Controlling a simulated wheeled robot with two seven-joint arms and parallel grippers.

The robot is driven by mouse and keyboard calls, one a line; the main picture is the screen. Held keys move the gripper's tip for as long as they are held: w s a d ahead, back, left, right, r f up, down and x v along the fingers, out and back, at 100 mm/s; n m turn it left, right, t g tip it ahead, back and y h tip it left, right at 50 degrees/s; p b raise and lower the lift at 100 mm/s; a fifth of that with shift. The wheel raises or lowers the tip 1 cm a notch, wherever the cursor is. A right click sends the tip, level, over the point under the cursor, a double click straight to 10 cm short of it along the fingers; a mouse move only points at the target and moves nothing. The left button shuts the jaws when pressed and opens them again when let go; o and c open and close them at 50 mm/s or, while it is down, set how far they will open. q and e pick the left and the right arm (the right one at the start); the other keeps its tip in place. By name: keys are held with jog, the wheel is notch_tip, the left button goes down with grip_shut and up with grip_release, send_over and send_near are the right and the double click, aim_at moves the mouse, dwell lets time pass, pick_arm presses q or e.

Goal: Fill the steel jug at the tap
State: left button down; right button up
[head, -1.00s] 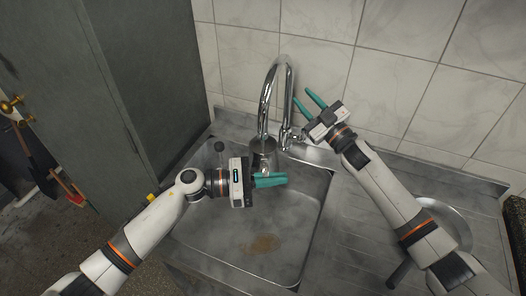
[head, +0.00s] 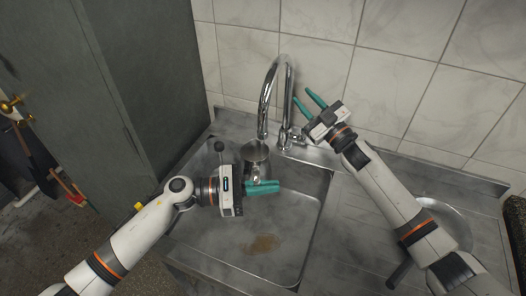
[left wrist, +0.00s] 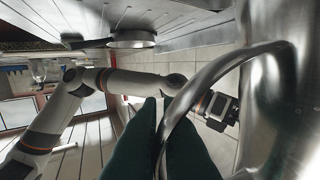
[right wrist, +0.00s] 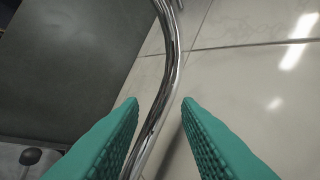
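The steel jug (head: 255,153) hangs over the back of the sink, close below the spout end of the chrome tap (head: 265,92). My left gripper (head: 278,186) is shut on the jug's handle, in front of the jug. The jug's curved handle (left wrist: 220,72) runs between the dark green fingers in the left wrist view. My right gripper (head: 307,100) is open and empty, right of the tap's arch. The tap's pipe (right wrist: 165,75) crosses between its fingers in the right wrist view, apparently beyond them. No water stream shows; the jug's contents cannot be made out.
The sink (head: 262,268) has a brown stain on its floor. A pan (head: 450,222) lies on the drainboard at right, partly behind my right arm. A tall grey cabinet (head: 120,90) stands at left and a tiled wall (head: 410,70) behind.

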jog(key=shift+s+a+r, duration=0.1)
jog(key=shift+s, duration=0.05)
pick_arm(q)
jog(key=s+a, duration=0.3)
jog(key=shift+s+r, duration=0.1)
jog(key=shift+s, duration=0.15)
pick_arm(e)
jog(key=c, duration=0.3)
jog(key=shift+a, duration=0.2)
jog(key=c, duration=0.3)
jog(key=s+a+r+t, duration=0.1)
jog(key=s+a+r+n+t, duration=0.1)
jog(key=s, duration=0.1)
jog(key=shift+a+n, duration=0.3)
jog(key=shift+a, duration=0.1)
grip_shut()
jog(key=s+t+h, duration=0.2)
jog(key=t+h, duration=0.1)
jog(key=n+g+h, duration=0.1)
jog(key=n+h, duration=0.4)
jog(key=n, duration=0.4)
send_near(302, 135)
jog(key=w+a+r, duration=0.3)
jog(key=w+r, duration=0.1)
jog(key=r, duration=0.1)
